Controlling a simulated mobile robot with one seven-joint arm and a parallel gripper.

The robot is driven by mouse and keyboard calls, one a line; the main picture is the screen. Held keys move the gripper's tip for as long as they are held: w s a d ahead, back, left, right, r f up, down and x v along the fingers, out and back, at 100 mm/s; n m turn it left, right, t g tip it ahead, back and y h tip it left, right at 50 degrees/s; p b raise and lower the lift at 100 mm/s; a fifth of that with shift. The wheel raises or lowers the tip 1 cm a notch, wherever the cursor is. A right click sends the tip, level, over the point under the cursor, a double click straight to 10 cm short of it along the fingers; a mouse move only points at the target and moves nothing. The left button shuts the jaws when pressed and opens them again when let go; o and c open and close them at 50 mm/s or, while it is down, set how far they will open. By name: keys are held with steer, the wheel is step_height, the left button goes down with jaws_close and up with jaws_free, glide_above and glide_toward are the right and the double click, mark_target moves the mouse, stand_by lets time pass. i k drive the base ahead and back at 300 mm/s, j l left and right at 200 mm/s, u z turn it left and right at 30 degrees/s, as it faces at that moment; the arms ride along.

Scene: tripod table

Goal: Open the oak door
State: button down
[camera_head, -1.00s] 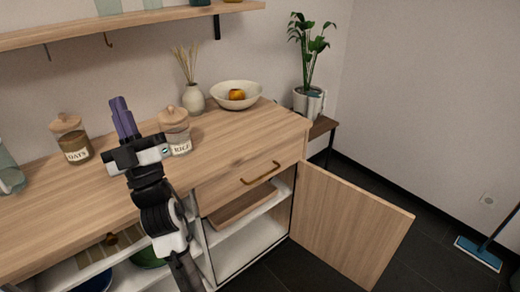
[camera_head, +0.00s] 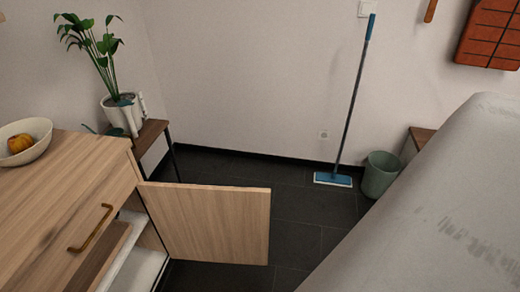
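The oak door (camera_head: 213,222) of the sideboard (camera_head: 50,195) stands swung wide open, sticking out to the right over the dark floor. Its hinge side is at the cabinet's right front corner. Through the opening I see a pale inner shelf (camera_head: 124,250) and a wooden tray or board on it. A drawer above has a brass handle (camera_head: 91,228) and is shut. No handle shows on the visible face of the door. My gripper is not in view.
A bowl with an orange fruit (camera_head: 25,141) sits on the sideboard. A potted plant (camera_head: 118,112) stands on a small side table. A blue mop (camera_head: 333,179) and a green bin (camera_head: 380,174) stand by the back wall. A large grey surface (camera_head: 440,200) fills the right. Dark floor is free beyond the door.

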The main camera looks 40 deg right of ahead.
mark_target(229, 225)
steer(key=i+l, duration=0.1)
steer(key=l, duration=0.25)
steer(key=i+l, duration=0.15)
steer(key=l, duration=0.15)
steer(key=i+l, duration=0.1)
steer(key=l, duration=1.25)
steer(key=k+l, duration=0.1)
steer(key=l, duration=0.3)
steer(key=k+l, duration=0.1)
steer(key=l, duration=0.3)
steer(key=k+l, duration=0.15)
steer(key=l, duration=0.25)
steer(key=k+l, duration=0.1)
steer(key=l, duration=0.25)
steer(key=l+u, duration=0.05)
